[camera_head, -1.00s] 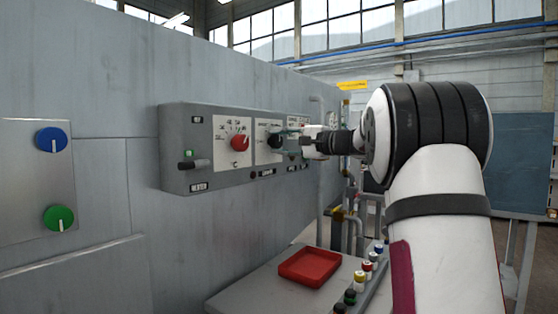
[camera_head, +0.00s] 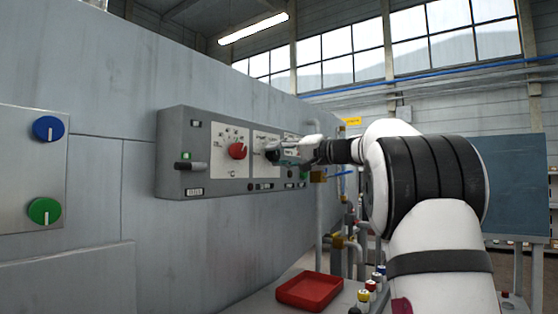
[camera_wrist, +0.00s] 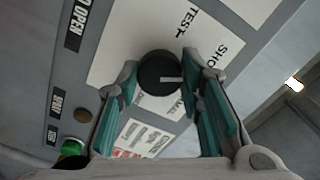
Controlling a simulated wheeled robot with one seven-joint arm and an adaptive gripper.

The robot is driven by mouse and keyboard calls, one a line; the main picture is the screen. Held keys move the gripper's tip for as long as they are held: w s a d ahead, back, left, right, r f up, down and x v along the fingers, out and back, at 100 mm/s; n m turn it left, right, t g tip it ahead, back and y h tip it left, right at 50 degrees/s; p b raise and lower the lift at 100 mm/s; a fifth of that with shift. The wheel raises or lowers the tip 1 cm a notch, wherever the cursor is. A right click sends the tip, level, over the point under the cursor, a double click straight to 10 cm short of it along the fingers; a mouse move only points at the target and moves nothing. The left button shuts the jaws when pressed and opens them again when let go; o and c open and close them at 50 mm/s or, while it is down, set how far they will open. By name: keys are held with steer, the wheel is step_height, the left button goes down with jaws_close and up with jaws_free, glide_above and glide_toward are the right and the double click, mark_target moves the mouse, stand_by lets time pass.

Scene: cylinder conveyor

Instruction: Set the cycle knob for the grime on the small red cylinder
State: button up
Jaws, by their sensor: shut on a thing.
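The cycle knob (camera_wrist: 158,74) is round and black with a pale pointer line, which points right in the wrist view. It sits on a white dial plate (camera_wrist: 122,48) printed with "TEST" and a partly covered word starting "SHO". My gripper (camera_wrist: 160,82) has its teal fingers on both sides of the knob and is shut on it. In the head view my gripper (camera_head: 272,153) is at the control panel (camera_head: 178,140), hiding most of the knob. A small red-topped cylinder (camera_head: 376,279) stands in a row at the lower right; its grime is too small to make out.
A red dial knob (camera_head: 237,151) is just left of my gripper on the panel. A green button (camera_wrist: 73,147) shows in the wrist view. A red tray (camera_head: 309,291) lies below. Blue (camera_head: 47,128) and green (camera_head: 44,210) knobs are on the far-left plate. Pipes stand behind the arm.

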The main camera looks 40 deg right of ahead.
steer(key=shift+f, duration=0.15)
steer(key=o, duration=1.2)
steer(key=shift+c, duration=0.2)
steer(key=v, duration=1.2)
